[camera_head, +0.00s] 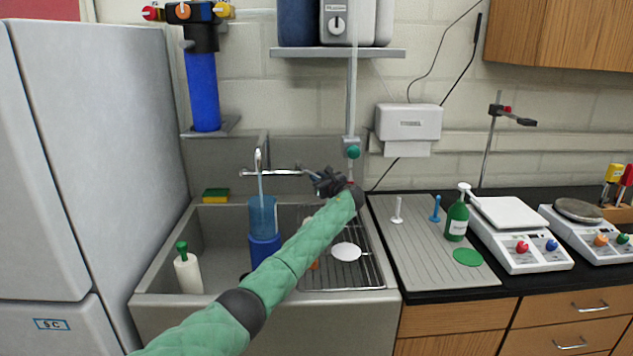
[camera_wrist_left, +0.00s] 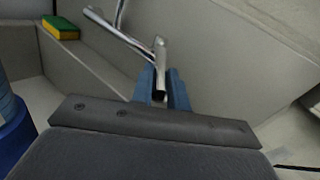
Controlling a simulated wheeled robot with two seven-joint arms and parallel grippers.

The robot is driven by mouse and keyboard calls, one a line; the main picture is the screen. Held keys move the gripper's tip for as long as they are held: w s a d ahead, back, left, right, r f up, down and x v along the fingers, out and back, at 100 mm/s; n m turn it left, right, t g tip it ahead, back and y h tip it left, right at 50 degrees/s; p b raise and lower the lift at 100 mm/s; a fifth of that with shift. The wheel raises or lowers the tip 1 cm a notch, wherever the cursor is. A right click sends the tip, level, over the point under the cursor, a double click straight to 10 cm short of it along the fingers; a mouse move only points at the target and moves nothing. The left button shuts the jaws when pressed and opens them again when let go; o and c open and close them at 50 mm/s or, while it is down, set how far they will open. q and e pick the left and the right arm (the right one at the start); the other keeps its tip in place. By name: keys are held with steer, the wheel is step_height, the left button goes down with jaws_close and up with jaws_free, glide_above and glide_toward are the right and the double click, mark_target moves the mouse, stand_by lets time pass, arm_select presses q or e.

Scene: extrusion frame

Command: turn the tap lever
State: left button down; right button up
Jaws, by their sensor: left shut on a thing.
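The chrome tap (camera_head: 258,160) stands on the back wall of the sink, with a thin horizontal bar to each side. A pale blue streak runs down from its spout into a blue translucent vessel. My left gripper (camera_head: 318,178) is at the right end of the tap. In the left wrist view, the blue fingertips (camera_wrist_left: 162,98) of my left gripper are shut on the chrome tap lever (camera_wrist_left: 160,66), one on each side. The lever's lower end shows between them. My right gripper is in neither view.
The blue vessel (camera_head: 263,220) stands in the sink below the tap. A white bottle (camera_head: 188,272) is at the sink's left. A sponge (camera_head: 215,196) lies on the back ledge. A white disc (camera_head: 346,251) lies on the rack (camera_head: 370,270).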

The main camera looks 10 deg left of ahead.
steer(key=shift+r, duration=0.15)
arm_select(q)
steer(key=c, duration=1.4)
jaws_free()
steer(key=shift+o, duration=0.2)
steer(key=shift+d, duration=0.1)
steer(key=p+v, duration=0.2)
steer(key=shift+s+d+r, duration=0.1)
steer(key=shift+s+d, duration=0.1)
steer(key=shift+d, duration=0.05)
steer(key=shift+p+v, duration=1.6)
steer(key=shift+v, duration=0.85)
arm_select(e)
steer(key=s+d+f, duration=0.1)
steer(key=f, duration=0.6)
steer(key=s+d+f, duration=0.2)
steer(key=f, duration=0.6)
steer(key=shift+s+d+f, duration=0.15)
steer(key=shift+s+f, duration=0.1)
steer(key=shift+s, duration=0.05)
arm_select(q)
steer(key=shift+c, duration=0.5)
